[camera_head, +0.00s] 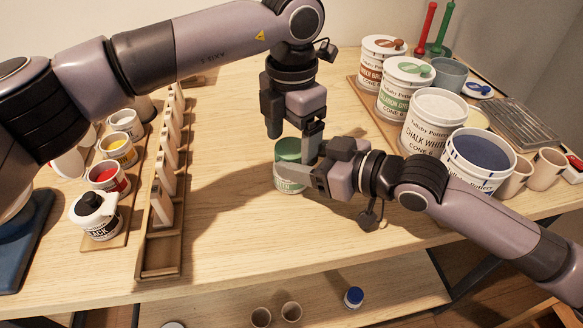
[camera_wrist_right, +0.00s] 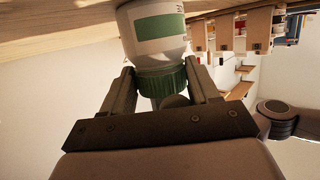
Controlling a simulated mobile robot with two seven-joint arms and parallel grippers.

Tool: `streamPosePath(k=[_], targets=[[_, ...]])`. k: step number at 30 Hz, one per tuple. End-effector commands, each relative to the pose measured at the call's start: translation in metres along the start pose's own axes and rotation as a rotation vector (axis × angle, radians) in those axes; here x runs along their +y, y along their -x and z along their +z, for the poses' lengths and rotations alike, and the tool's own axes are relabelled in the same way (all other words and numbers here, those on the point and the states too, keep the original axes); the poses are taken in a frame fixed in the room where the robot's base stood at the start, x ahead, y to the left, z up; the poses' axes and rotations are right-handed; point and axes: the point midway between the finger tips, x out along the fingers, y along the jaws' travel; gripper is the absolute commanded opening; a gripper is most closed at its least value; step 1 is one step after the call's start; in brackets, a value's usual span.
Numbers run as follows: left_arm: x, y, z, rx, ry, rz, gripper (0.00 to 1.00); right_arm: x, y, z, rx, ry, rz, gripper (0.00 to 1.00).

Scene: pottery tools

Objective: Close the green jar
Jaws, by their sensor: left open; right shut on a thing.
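The green jar (camera_head: 289,185) stands on the table, white with a green label. Its green lid (camera_head: 288,149) is on top, with no clear gap below it; the ribbed lid also shows in the right wrist view (camera_wrist_right: 165,82). My right gripper (camera_head: 299,172) comes from the right and is shut on the lid, one finger on each side. In the right wrist view the fingers (camera_wrist_right: 162,85) flank the lid, and the jar appears inverted. My left gripper (camera_head: 293,139) points down from above, open, just above and beside the lid. Whether it touches the lid is unclear.
At the right are large labelled glaze buckets (camera_head: 434,120) and a wire rack (camera_head: 515,122). A blue-capped jar (camera_head: 353,297) sits lower down.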

Motion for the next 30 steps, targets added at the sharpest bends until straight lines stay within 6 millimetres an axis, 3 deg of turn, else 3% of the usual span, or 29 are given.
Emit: streamPosePath(k=[1, 6, 16, 30], targets=[[0.000, 0.008, 0.000, -0.001, -0.002, 0.001, 0.83, 0.002, -0.001, 0.008, -0.019, -0.005, 0.004, 0.00], [0.000, 0.028, 0.000, 0.000, -0.002, 0.001, 0.83, 0.002, -0.001, 0.008, -0.019, -0.005, 0.005, 0.00], [0.000, 0.031, 0.000, 0.000, 0.007, 0.000, 0.80, 0.002, 0.000, 0.008, -0.019, -0.004, 0.005, 0.00], [0.000, 0.065, -0.001, 0.000, 0.285, 0.001, 0.80, 0.003, 0.000, 0.008, -0.019, -0.003, 0.006, 0.00]])
